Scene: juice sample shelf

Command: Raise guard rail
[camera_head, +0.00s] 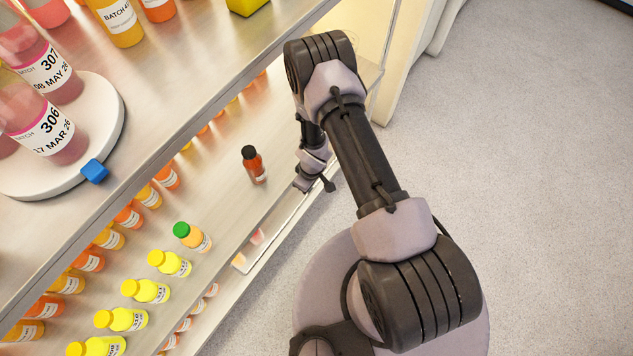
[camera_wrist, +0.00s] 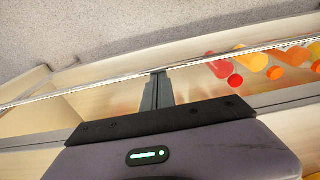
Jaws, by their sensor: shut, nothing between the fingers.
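The guard rail appears as a thin shiny bar (camera_wrist: 225,54) crossing the wrist view, and as a pale, reflective strip (camera_head: 272,232) along the front edge of the lower shelf in the head view. My gripper (camera_wrist: 158,74) is shut and empty. Its fingertips overlap the bar in the wrist view; I cannot tell whether they touch it. In the head view my gripper (camera_head: 303,184) is low at the shelf's front edge, near the strip's upper end, partly hidden by my wrist.
A dark red bottle (camera_head: 254,165) stands on the lower shelf left of my gripper. A green-capped bottle (camera_head: 193,237) and several yellow bottles stand nearer. The upper shelf holds a white turntable (camera_head: 98,128) with a blue knob (camera_head: 94,171). Carpet (camera_head: 540,170) at right is clear.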

